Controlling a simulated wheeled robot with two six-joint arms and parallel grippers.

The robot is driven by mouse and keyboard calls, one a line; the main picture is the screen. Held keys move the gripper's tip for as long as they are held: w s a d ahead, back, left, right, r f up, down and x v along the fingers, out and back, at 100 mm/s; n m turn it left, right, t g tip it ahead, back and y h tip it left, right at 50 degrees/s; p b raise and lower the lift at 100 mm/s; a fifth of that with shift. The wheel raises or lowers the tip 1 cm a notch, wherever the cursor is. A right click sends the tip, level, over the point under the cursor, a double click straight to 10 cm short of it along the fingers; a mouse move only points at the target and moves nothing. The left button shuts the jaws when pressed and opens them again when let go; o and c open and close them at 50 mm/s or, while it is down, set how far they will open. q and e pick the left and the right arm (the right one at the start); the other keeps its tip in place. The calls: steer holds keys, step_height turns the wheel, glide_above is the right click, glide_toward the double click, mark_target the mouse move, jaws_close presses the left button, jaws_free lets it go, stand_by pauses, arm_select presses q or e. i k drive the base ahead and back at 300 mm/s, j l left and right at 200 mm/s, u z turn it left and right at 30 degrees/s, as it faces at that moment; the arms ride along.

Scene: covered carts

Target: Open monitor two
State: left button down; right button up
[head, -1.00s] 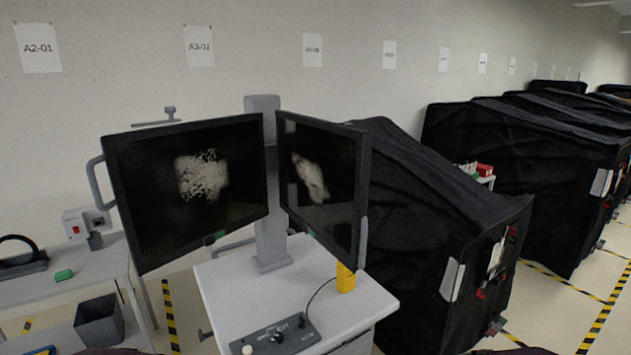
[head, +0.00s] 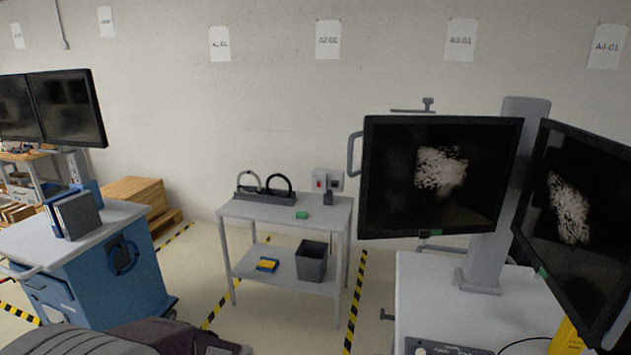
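Two black monitors hang from a grey post (head: 492,215) on a white-topped cart (head: 425,300) at the right. The left monitor (head: 400,205) faces me nearly flat and shows a grey speckled picture. The right monitor (head: 590,275) is angled to it, shows a similar picture and is cut by the frame edge. A grey handle (head: 354,155) sits on the left monitor's left side. I see no label telling which is monitor two. Neither gripper is in view; a dark part of my arm shows at the bottom left.
A white two-shelf table (head: 245,212) with a grey bin (head: 311,262) stands mid-view. A blue cart (head: 85,275) stands at the left, and another monitor pair (head: 68,105) is behind it. Striped floor lines run between; some floor is clear.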

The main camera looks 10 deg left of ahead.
mark_target(573, 214)
steer(key=z, duration=1.55)
